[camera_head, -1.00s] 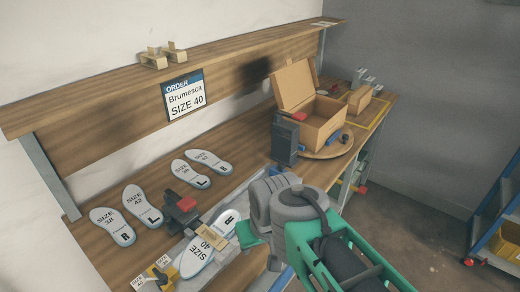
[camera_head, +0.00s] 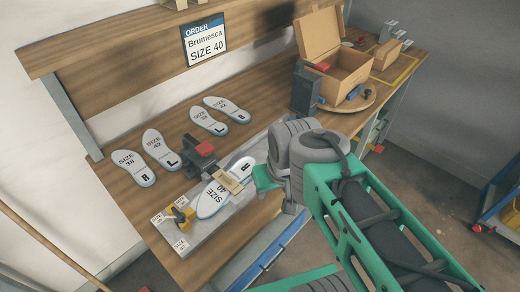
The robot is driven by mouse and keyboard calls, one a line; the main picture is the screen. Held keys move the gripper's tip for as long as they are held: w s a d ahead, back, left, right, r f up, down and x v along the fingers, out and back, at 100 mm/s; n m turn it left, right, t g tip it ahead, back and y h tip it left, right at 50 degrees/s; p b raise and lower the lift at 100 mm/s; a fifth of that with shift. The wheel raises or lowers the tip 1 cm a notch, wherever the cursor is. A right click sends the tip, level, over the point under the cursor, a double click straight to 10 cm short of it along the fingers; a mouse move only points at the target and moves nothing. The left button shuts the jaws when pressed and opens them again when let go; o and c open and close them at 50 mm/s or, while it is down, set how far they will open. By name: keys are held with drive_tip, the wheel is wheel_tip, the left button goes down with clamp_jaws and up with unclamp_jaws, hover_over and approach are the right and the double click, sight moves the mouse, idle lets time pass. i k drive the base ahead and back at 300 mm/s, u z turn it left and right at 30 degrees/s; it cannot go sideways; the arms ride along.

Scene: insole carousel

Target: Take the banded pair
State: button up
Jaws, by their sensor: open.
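The banded pair (camera_head: 211,201) is two white insoles marked SIZE 40, with a tan band (camera_head: 229,182) across the middle. It lies on a grey plate at the front of the wooden bench, beside a dark clamp-like device with a red top (camera_head: 204,150). My gripper (camera_head: 264,179) is just right of the pair, with a green finger part showing near the insoles' edge. It appears empty and apart from the band. My grey wrist hides most of the gripper. The order sign (camera_head: 205,45) reads Brumesca SIZE 40.
Loose insoles lie behind: SIZE 38 R (camera_head: 133,167), a SIZE 42 L (camera_head: 160,149) and another pair (camera_head: 218,115). A yellow device (camera_head: 180,214) with size labels sits left on the plate. An open cardboard box (camera_head: 340,68) stands on a round turntable (camera_head: 352,101) at the right.

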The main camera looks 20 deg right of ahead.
sight(230, 184)
drive_tip(key=z, duration=0.05)
drive_tip(key=k, duration=1.1)
drive_tip(key=u, duration=0.9)
drive_tip(key=i, duration=1.05)
drive_tip(key=u, duration=0.1)
